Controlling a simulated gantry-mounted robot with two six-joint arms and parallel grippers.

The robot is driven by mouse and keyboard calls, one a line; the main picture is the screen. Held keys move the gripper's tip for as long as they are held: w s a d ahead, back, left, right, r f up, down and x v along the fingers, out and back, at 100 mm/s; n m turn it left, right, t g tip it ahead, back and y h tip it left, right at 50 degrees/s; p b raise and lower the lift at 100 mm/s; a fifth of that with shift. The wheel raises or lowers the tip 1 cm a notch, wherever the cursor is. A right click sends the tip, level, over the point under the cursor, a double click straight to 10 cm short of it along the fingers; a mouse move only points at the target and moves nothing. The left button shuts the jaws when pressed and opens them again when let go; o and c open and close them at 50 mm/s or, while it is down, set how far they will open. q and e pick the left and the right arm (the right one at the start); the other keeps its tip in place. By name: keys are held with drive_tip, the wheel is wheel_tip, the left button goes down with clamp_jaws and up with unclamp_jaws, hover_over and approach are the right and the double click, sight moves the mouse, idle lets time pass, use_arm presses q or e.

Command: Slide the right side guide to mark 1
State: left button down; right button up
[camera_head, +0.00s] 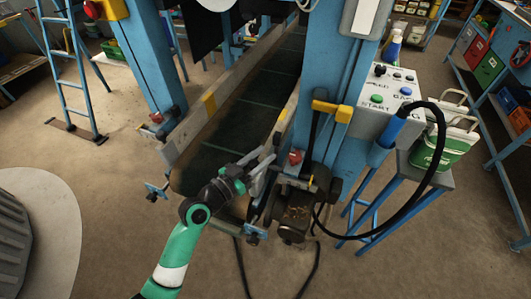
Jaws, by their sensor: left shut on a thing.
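The conveyor (235,125) runs away from me with a dark green belt. The right side guide (290,108) is a pale rail along its right edge, partly hidden by the blue post. My left arm comes up from the bottom, and my left gripper (262,163) is shut on the near end of the right side guide. The fingers hide the exact contact. The left side guide (185,134) is a pale rail with a yellow patch on the opposite edge. The numbered marks cannot be made out. My right gripper is not in view.
A blue post (328,75) and a dark motor (297,207) stand close right of the gripper. A control box (385,100) with a thick black hose is further right, beside green-and-white containers (446,145). A blue ladder (68,75) is at left. Floor at front left is open.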

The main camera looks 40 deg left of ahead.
use_arm(q)
drive_tip(key=shift+d, duration=0.15)
drive_tip(key=c, duration=0.9)
unclamp_jaws()
drive_tip(key=shift+c, duration=0.2)
drive_tip(key=o, duration=0.4)
drive_tip(key=shift+w+d, duration=0.15)
drive_tip(key=shift+d, duration=0.1)
drive_tip(key=shift+a, duration=0.15)
drive_tip(key=s, duration=1.1)
drive_tip(key=shift+s, duration=0.4)
